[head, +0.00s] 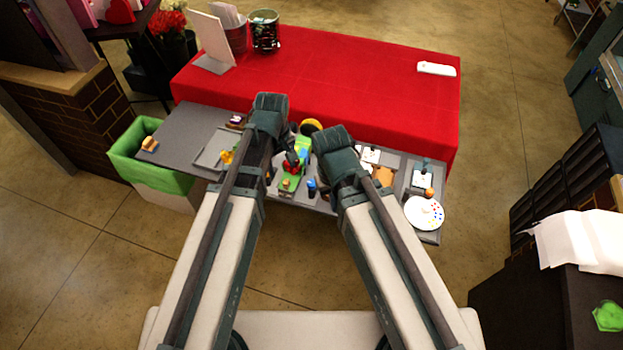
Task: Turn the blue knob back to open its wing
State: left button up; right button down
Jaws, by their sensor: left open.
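A small blue knob-like piece (311,187) stands at the front of the grey worktop, just right of a green fixture (289,184) with red and dark parts. I cannot tell for sure that it is the task's knob, and no wing can be made out at this size. My left gripper (271,174) is open, low beside the left end of the green fixture and partly hidden by my left arm. My right gripper is mostly hidden behind my right arm, near the right of the blue piece; its jaws cannot be made out.
The grey worktop (185,133) holds a yellow piece (227,156), an orange ball (429,193) and a round white palette (424,213). A green-lined bin (150,176) stands at its left end. Behind is a red-covered table (350,75), mostly bare.

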aim_at(311, 183)
pick_arm(q)
jog(key=w+d+n, duration=0.4)
jog(key=d+n, duration=0.2)
jog(key=d, duration=0.2)
jog(key=f+b, duration=1.4)
jog(key=shift+w+d, duration=0.15)
jog(key=shift+w, duration=0.1)
jog(key=shift+r, duration=0.1)
jog(key=shift+c, duration=0.2)
grip_shut()
